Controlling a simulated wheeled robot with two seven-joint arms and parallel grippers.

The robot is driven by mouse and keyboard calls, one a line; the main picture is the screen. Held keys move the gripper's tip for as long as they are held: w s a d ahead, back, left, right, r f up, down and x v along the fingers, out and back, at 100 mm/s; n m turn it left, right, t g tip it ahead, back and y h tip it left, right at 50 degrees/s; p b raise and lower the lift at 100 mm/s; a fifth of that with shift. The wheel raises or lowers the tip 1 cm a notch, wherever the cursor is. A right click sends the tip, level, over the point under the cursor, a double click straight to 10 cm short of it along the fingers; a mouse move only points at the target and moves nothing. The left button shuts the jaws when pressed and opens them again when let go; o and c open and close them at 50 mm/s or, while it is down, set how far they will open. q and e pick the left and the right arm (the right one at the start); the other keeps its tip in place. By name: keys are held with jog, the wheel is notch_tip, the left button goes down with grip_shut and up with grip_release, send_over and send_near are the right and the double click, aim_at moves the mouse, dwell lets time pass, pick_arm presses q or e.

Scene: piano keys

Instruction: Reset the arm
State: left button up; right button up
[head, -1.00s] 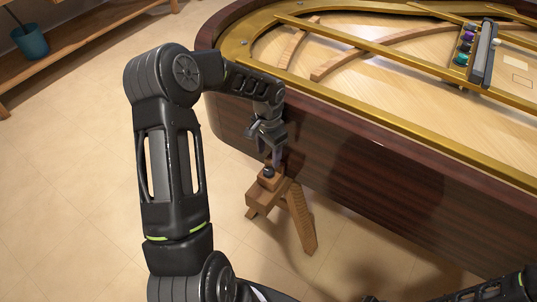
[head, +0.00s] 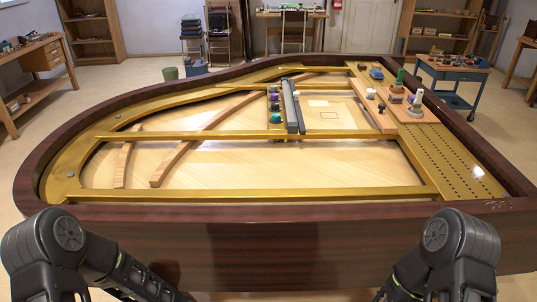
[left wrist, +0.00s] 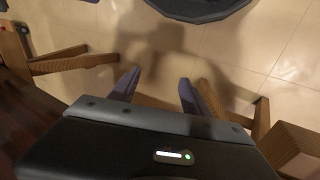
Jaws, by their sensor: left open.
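My left arm (head: 75,250) and right arm (head: 450,250) are both folded in at the bottom of the head view, in front of the piano's dark wooden side. Neither gripper shows in the head view. In the left wrist view, my left gripper (left wrist: 160,78) has its two fingers spread apart with nothing between them. Tiled floor shows beyond the fingers.
The open piano body, with its dark wooden rim (head: 330,212) and gold frame (head: 250,193), fills the middle. A long grey bar (head: 292,106) lies inside. Wooden legs (left wrist: 75,62) of a stand are near the left gripper. A blue cart (head: 452,75) stands behind right.

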pick_arm(q)
jog(key=s+d+f+n, duration=0.2)
jog(key=s+d, duration=0.1)
jog(key=s, duration=0.7)
jog(key=shift+f, duration=0.15)
jog(key=shift+d, duration=0.15)
